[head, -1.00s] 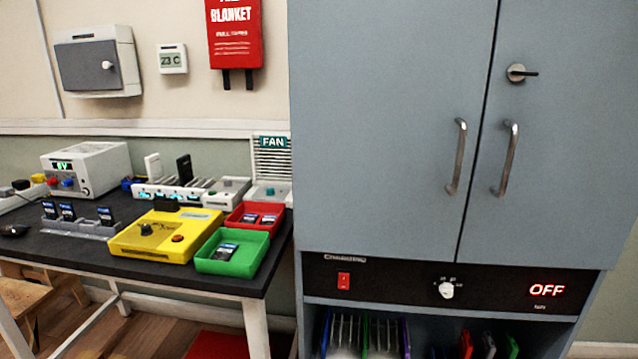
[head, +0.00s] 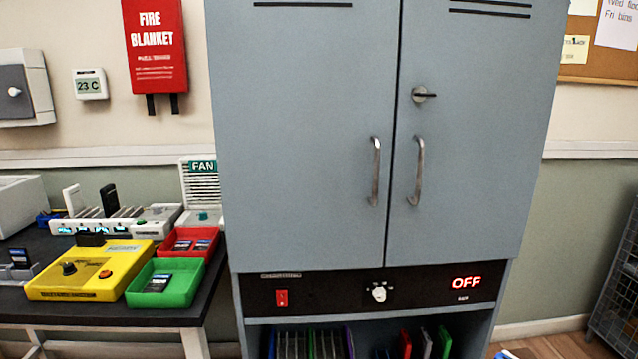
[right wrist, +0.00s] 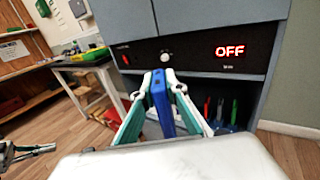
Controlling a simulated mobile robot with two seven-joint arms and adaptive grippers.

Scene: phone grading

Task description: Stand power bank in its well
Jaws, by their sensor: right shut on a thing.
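A blue slab, which looks like the power bank (right wrist: 162,106), stands upright between the fingers of my right gripper (right wrist: 163,82) in the right wrist view. The gripper is shut on it, in front of the grey cabinet's lower opening. The cabinet's lower bay (head: 372,322) holds racks with upright dividers (head: 292,344) and several coloured upright items (head: 424,343). I cannot tell which slot is the power bank's well. A grey and black part at the left edge of the right wrist view may be my left gripper (right wrist: 22,152); its jaws are unclear. The head view shows neither gripper.
A dark table (head: 110,314) stands left of the cabinet (head: 300,130). It bears a yellow tester (head: 95,285), green tray (head: 185,290), red tray (head: 180,236) and white slotted rack (head: 95,226). The cabinet doors are shut.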

